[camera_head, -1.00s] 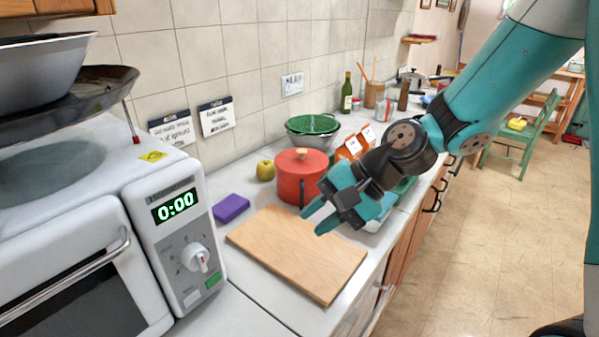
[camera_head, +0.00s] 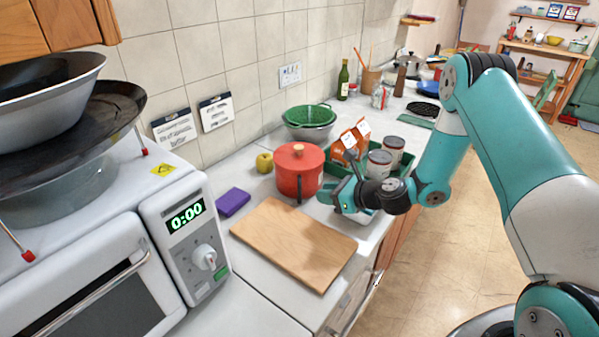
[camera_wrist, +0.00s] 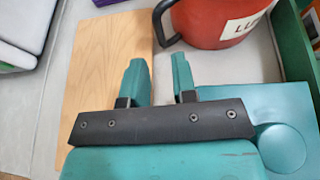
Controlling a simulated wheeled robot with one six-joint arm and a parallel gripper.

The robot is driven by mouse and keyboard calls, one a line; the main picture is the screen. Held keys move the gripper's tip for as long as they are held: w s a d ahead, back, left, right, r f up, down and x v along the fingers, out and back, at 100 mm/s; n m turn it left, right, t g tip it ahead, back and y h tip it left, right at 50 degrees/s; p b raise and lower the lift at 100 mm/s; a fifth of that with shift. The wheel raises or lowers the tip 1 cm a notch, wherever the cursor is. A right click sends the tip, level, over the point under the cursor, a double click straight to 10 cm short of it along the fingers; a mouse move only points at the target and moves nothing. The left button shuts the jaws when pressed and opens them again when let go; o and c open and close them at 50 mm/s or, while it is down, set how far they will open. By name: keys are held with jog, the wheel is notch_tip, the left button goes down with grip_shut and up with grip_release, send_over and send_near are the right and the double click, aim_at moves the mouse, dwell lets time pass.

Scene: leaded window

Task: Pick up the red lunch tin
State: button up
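The red lunch tin (camera_head: 298,172) stands upright on the counter, with a light round knob on its lid and a dark handle on its side. In the wrist view, the red lunch tin (camera_wrist: 222,22) is at the top, with part of a white label and its dark handle showing; its upper part is cut off. My gripper (camera_head: 338,190) is just right of the tin in the head view. In the wrist view, my gripper (camera_wrist: 160,72) has its two fingers apart with nothing between them, and the tin is beyond the fingertips.
A wooden board (camera_head: 293,243) lies in front of the tin. A purple block (camera_head: 233,202), a yellow apple (camera_head: 264,162) and a green colander (camera_head: 310,116) are near it. A green crate (camera_head: 405,166) with cans and orange packs stands right of the tin.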

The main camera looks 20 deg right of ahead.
aim_at(299, 200)
jog(key=p+x, duration=0.2)
jog(key=x, duration=0.7)
jog(key=shift+w+a+f, duration=0.1)
jog(key=shift+a, duration=0.05)
jog(key=shift+c, duration=0.4)
grip_shut()
